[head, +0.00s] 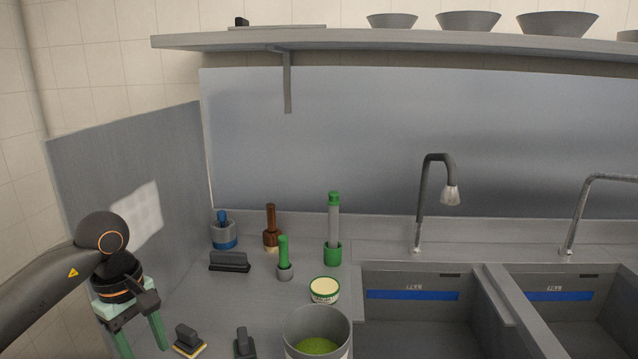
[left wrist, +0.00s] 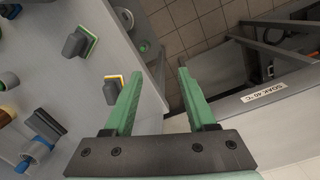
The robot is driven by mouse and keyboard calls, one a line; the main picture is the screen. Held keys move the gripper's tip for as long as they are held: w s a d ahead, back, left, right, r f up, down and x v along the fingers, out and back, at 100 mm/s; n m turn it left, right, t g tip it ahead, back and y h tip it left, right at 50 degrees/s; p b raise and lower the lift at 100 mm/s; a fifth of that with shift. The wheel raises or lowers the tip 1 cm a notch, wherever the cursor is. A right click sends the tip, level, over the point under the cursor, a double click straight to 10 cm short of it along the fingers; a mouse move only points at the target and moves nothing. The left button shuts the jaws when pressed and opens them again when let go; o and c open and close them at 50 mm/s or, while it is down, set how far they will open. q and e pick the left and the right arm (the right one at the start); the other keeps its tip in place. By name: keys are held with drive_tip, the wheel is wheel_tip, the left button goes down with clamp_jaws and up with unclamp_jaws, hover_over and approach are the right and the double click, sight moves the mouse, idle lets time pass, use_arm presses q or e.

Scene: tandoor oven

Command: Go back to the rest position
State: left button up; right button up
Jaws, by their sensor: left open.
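My left gripper (head: 143,345) is at the lower left of the head view, with its green fingers pointing down. In the left wrist view the left gripper (left wrist: 155,85) has its two fingers spread apart, with nothing between them. It hangs at the left edge of the counter (head: 190,292), and the tiled floor (left wrist: 178,45) shows past its fingertips. My right gripper is in neither view.
A yellow-edged scrubber (head: 187,338) and a dark scrubber (head: 244,345) stand near the left gripper. Sinks (head: 415,312) are at right.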

use_arm(q)
drive_tip(key=s+d+f+n+g+h, duration=0.1)
drive_tip(key=s+d+f+h, duration=0.2)
drive_tip(key=d, duration=0.6)
drive_tip(key=s+d+f+n+g+h, duration=0.1)
drive_tip(key=d+f+n+h, duration=0.15)
drive_tip(key=d+h, duration=0.45)
drive_tip(key=s+d+r+n+t+h, duration=0.2)
drive_tip(key=d+r+n+t+h, duration=0.2)
drive_tip(key=d+n+h, duration=0.6)
drive_tip(key=w+a+f+n+t+y, duration=0.1)
drive_tip(key=a+f+n+t+y, duration=0.5)
drive_tip(key=n, duration=1)
drive_tip(key=w+a+f+n+t+y, duration=0.1)
drive_tip(key=a+f+n+t+y, duration=0.2)
drive_tip(key=f+n+t+y, duration=0.9)
drive_tip(key=s+a+f+n+g, duration=0.2)
drive_tip(key=s+f+n+g, duration=0.3)
drive_tip(key=s+n, duration=0.1)
drive_tip(key=s+a+f+n+g, duration=0.3)
drive_tip(key=s+f+n+g, duration=0.2)
drive_tip(key=n, duration=0.4)
drive_tip(key=s+f, duration=0.1)
drive_tip(key=s, duration=0.1)
drive_tip(key=shift+s+a, duration=0.3)
drive_tip(key=shift+a, duration=0.05)
